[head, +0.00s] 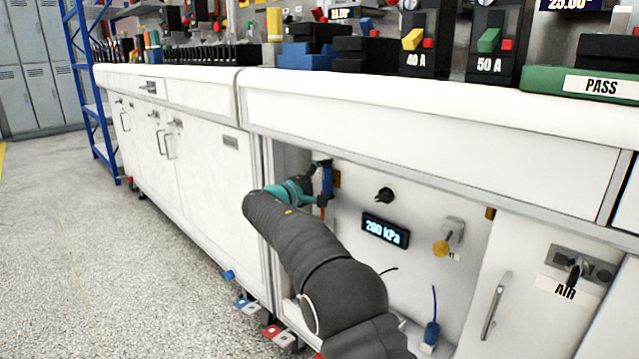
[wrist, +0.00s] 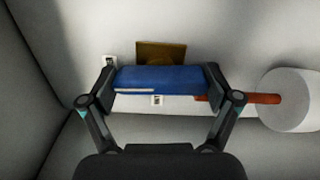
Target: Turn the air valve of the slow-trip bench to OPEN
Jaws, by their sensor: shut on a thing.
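The air valve has a blue lever handle (wrist: 165,79) with a brass body (wrist: 160,52) behind it. In the wrist view the handle lies level across the picture; in the head view the blue handle (head: 327,180) looks upright. My gripper (wrist: 163,82) is shut on the handle, one finger at each end. My gripper (head: 320,178) also shows in the head view, reaching into the open bay under the bench. Two small white labels (wrist: 110,61) sit by the valve, too small to read.
A display (head: 385,230) reads 200 kPa in the bay, below a black knob (head: 385,195). A yellow round part (head: 441,249) is to its right. An AIR panel door (head: 540,290) stands right. In the wrist view a red rod (wrist: 250,98) meets a white cylinder (wrist: 292,100).

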